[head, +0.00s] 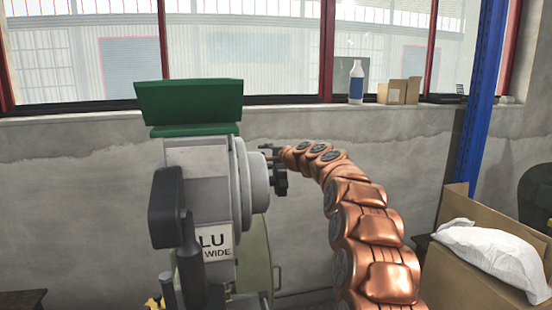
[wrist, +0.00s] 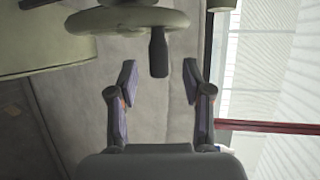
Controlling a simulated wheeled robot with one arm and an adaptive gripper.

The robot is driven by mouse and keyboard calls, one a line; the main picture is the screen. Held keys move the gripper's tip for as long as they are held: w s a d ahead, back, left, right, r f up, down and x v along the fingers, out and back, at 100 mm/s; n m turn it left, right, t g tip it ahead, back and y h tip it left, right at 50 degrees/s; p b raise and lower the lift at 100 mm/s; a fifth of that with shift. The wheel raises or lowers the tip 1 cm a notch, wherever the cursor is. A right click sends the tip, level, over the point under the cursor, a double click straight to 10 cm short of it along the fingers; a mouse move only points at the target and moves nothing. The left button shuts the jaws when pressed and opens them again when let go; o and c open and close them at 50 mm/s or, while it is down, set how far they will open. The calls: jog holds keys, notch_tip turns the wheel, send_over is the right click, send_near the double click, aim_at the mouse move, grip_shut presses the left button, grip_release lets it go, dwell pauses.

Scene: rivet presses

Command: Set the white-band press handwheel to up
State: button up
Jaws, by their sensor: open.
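The press (head: 198,165) is a grey machine with a green top and a label reading "LU WIDE"; no white band can be made out. In the wrist view a pale handwheel (wrist: 105,20) crosses the top edge, its hub cut off. A dark handle (wrist: 158,55) juts from the right part of its rim towards me. My gripper (wrist: 158,85) is open and empty; the handle's tip lies just ahead of and between its fingertips, apart from both. In the head view my gripper (head: 273,160) is small, at the press's right side, and its fingers are hard to separate.
A dark lever-like part (head: 167,208) stands in front of the press. A window sill behind holds a bottle (head: 356,82) and small cardboard boxes (head: 400,91). A blue post (head: 480,100) and an open carton with a white bag (head: 497,255) stand at the right.

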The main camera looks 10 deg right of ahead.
jog(key=v, duration=0.6)
dwell(0.3)
